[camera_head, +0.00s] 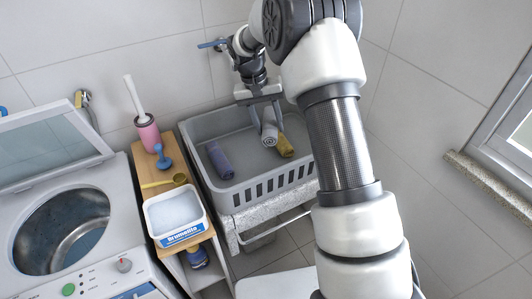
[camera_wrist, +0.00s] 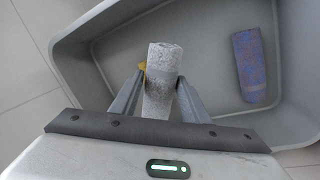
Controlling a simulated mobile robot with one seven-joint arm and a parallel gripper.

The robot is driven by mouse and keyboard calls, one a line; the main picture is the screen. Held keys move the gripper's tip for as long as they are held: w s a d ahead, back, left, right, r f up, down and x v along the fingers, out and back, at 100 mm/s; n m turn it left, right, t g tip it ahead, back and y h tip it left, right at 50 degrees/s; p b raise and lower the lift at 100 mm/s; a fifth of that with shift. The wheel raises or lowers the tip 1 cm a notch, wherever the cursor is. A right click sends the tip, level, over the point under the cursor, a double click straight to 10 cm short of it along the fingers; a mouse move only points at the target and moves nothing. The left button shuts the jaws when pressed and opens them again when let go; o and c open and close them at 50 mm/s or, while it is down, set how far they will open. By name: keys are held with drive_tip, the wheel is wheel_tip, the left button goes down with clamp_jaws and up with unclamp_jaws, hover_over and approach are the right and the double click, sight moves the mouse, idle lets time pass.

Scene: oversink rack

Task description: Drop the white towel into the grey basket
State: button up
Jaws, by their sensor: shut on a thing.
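The grey basket (camera_head: 250,190) stands on a speckled ledge right of the wooden shelf, and its wall also shows in the wrist view (camera_wrist: 88,62). My gripper (camera_head: 264,116) reaches down over the back part of the basket. It is shut on the rolled white towel (camera_head: 269,139), seen between my two fingers in the wrist view (camera_wrist: 163,65). The towel hangs within the basket's outline; I cannot tell whether it touches the bottom. A rolled yellow-brown towel (camera_head: 285,147) is just right of it, mostly hidden in the wrist view. A rolled blue-purple towel (camera_head: 219,161) lies in the basket's left part.
A wooden shelf (camera_head: 148,190) to the left carries a white box (camera_head: 174,212), a pink brush holder (camera_head: 148,133) and small blue and yellow items. An open washing machine (camera_head: 60,235) is further left. A tap (camera_head: 214,44) and wall are behind; a window (camera_head: 510,140) is right.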

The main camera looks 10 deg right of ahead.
drive_tip(key=shift+f, duration=0.35)
drive_tip(key=o, duration=1.2)
drive_tip(key=shift+o, duration=0.2)
drive_tip(key=shift+r, duration=0.1)
drive_tip(key=s+v, duration=0.1)
drive_tip(key=v, duration=1.6)
drive_tip(key=shift+w+r+p, duration=0.15)
drive_tip(key=shift+w+p, duration=0.25)
drive_tip(key=shift+w, duration=0.1)
